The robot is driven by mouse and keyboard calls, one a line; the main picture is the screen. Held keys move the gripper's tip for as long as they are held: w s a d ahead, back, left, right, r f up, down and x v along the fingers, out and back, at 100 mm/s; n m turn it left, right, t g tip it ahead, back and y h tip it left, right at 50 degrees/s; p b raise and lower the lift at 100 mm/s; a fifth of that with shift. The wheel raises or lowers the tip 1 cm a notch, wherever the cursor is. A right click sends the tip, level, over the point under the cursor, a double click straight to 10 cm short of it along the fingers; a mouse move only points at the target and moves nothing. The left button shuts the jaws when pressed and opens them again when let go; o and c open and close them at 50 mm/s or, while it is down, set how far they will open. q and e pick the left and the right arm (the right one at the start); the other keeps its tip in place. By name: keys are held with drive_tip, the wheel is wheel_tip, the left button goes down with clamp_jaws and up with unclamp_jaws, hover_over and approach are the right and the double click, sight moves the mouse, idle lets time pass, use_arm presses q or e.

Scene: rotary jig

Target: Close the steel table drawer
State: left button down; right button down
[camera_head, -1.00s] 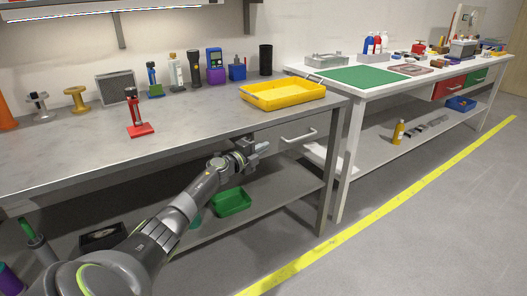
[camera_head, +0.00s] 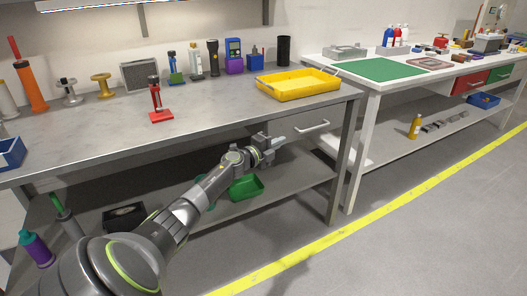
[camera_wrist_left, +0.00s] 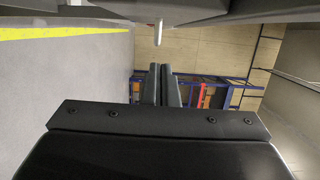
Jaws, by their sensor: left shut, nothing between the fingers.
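The steel table (camera_head: 110,127) has a grey drawer under the right end of its top. The drawer's pale bar handle (camera_head: 312,127) shows to the right of my left gripper in the head view. My left gripper (camera_head: 281,142) is shut and empty, just left of and slightly below the handle, apart from it in that picture. The arm hides part of the drawer front, and how far the drawer stands out is hard to tell. In the left wrist view the shut fingers (camera_wrist_left: 161,86) point toward a pale rod (camera_wrist_left: 158,28), apparently the handle. My right gripper is out of view.
A yellow tray (camera_head: 298,91) and a red stand (camera_head: 160,115) are on the tabletop. A green bin (camera_head: 246,187) sits on the lower shelf below my arm. A white table (camera_head: 375,87) stands to the right. The floor by the yellow line (camera_head: 400,200) is clear.

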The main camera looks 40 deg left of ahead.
use_arm(q)
drive_tip(key=s+a, duration=0.1)
drive_tip(key=s, duration=0.7)
drive_tip(key=shift+f, duration=0.3)
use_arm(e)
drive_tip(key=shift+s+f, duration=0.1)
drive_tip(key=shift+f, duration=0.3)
use_arm(q)
drive_tip(key=shift+a, duration=0.15)
